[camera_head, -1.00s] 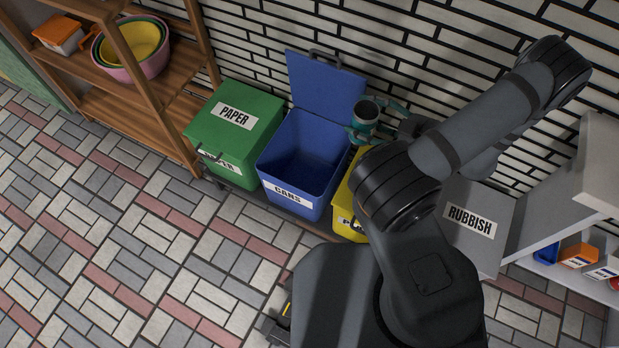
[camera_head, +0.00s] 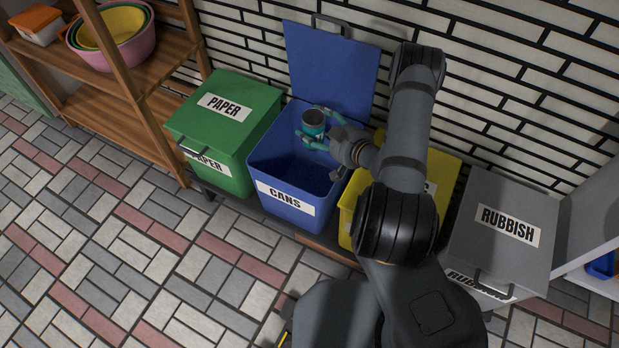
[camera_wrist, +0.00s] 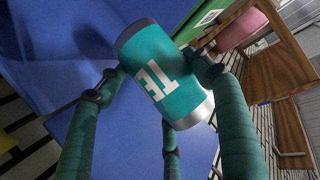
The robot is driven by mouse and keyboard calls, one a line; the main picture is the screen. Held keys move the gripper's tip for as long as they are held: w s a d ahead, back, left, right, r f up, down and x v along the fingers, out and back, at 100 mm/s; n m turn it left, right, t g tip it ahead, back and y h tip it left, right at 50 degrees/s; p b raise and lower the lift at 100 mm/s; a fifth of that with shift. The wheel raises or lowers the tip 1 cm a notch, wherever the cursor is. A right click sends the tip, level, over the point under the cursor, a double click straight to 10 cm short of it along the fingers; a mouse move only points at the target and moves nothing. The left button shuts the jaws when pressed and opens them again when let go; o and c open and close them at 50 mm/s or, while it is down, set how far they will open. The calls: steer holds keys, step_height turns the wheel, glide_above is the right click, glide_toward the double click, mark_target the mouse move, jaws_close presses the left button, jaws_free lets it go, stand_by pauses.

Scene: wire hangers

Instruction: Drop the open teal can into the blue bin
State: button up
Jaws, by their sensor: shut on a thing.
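The open teal can (camera_head: 313,125) has a silver rim and is held over the opening of the blue bin (camera_head: 284,201), which is labelled CANS. The bin's lid (camera_head: 331,70) stands open against the wall. My gripper (camera_head: 313,132) is shut on the can, with its teal fingers around the sides. In the wrist view, the can (camera_wrist: 165,80) shows white letters and sits between the fingers of my gripper (camera_wrist: 160,85), with blue surfaces of the bin behind it. The bin's inside looks empty where it shows.
A closed green PAPER bin (camera_head: 223,130) stands left of the blue bin. A yellow bin (camera_head: 440,169), partly hidden by my arm, and a closed grey RUBBISH bin (camera_head: 507,225) stand to the right. A wooden shelf (camera_head: 125,128) with bowls (camera_head: 113,38) is at the far left.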

mark_target(311, 112)
step_height(311, 112, down, 5)
steer(key=b, duration=0.4)
steer(key=shift+b, duration=0.4)
steer(key=o, duration=1.2)
steer(key=shift+o, duration=0.2)
steer(key=shift+r, duration=0.1)
step_height(311, 112, up, 10)
steer(key=shift+f, duration=0.1)
